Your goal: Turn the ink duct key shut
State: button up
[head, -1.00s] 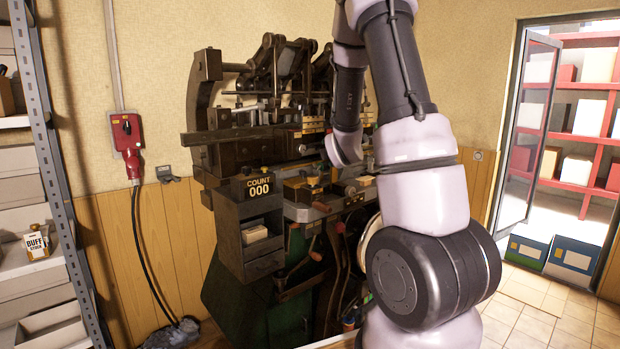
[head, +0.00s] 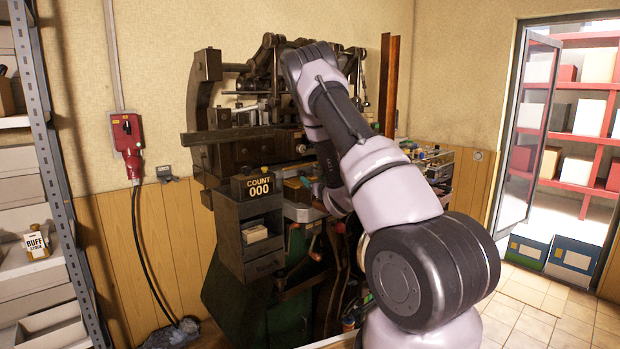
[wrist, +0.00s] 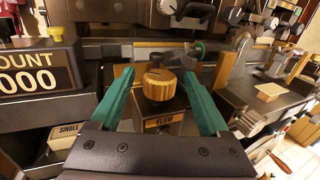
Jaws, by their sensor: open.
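In the wrist view a round brass-coloured knob (wrist: 159,84) with a slot or pointer mark on top stands on a small dark block. The plate (wrist: 164,121) on the block's front appears to read FLOW. No label names the ink duct key, so I cannot tell for sure whether this knob is it. My gripper (wrist: 159,74) is open, with one teal finger on each side of the knob. No contact with the knob shows. In the head view my arm reaches into the press (head: 232,145), and the knob cannot be made out there.
A counter box (wrist: 38,72) reading COUNT 000 stands close to the left of my gripper. Dark knobs and levers (wrist: 190,12) line the press behind. A flat bed with a pale block (wrist: 270,91) lies to the right. A red switch box (head: 127,130) hangs on the wall.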

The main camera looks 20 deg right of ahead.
jog(key=shift+w, duration=2.25)
grip_shut()
